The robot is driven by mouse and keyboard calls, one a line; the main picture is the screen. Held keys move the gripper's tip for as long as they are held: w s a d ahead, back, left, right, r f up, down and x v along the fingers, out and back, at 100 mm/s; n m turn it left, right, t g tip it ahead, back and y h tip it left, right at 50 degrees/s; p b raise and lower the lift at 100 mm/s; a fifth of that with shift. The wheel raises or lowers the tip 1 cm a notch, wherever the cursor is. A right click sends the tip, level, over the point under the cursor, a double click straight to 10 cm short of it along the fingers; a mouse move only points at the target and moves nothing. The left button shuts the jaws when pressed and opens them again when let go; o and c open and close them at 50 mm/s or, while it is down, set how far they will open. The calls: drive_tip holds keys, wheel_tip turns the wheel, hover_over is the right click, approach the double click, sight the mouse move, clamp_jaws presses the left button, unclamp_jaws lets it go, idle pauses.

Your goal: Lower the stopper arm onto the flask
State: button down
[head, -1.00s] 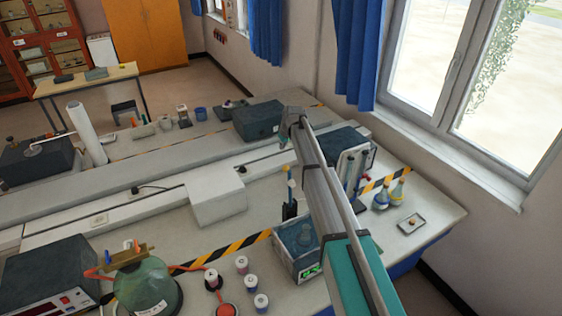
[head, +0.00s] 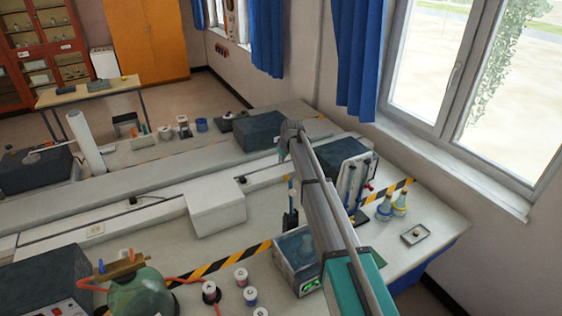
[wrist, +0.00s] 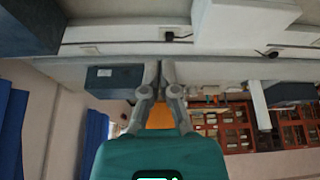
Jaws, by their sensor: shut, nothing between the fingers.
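A round green glass flask (head: 138,294) stands at the bottom left of the head view, cut off by the lower edge. A brown wooden-looking bar (head: 124,268) with a blue and an orange piece lies across its top; I cannot tell whether this is the stopper arm. My arm runs up the middle of the head view, and my gripper (head: 284,148) at its far end is small there, well away from the flask. In the wrist view my gripper (wrist: 159,66) is shut and empty, its fingertips together. The flask does not show in the wrist view.
A white box (head: 216,207) stands mid-bench. Small white pots (head: 242,277) stand right of the flask. An open-topped box (head: 297,262) stands beside my arm. A dark instrument (head: 40,285) stands left of the flask.

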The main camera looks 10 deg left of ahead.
wheel_tip(320, 180, down, 6)
drive_tip(key=s+d+b, duration=0.1)
drive_tip(key=b, duration=0.4)
idle(0.5)
drive_tip(key=shift+s, duration=0.15)
drive_tip(key=shift+s+a, duration=0.1)
drive_tip(key=shift+s, duration=0.2)
